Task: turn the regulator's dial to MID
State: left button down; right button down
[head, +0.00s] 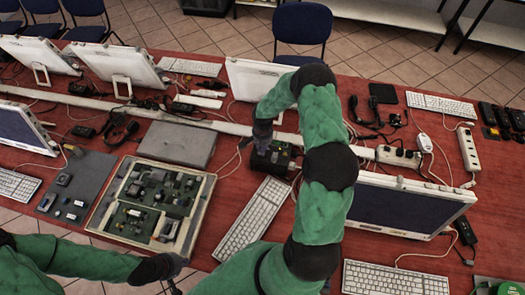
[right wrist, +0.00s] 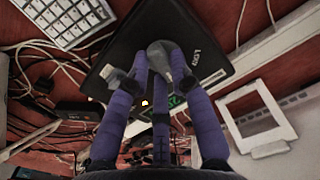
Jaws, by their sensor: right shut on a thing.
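The regulator (head: 273,160) is a black box on the red table, partly hidden under my right gripper in the head view. It also shows large in the right wrist view (right wrist: 205,32), with the word LOW beside its grey dial (right wrist: 158,47). My right gripper (right wrist: 157,62) has its purple fingers shut around the dial. In the head view my right gripper (head: 260,143) comes down on the regulator from above. The dial's pointer and the MID mark cannot be made out. My left gripper (head: 176,283) is at the bottom edge, away from the regulator, its fingers mostly cut off.
A white keyboard (head: 253,215) lies just in front of the regulator. A circuit board tray (head: 204,203) and a grey closed laptop-like slab (head: 177,143) are to its left. A monitor (head: 405,203) stands to the right. Loose cables and power strips (head: 468,148) lie around.

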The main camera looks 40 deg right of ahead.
jog(key=shift+n+b, duration=0.5)
jog(key=shift+n, duration=0.7)
jog(key=c, duration=1.1)
grip_release()
notch_tip(320, 180, up, 12)
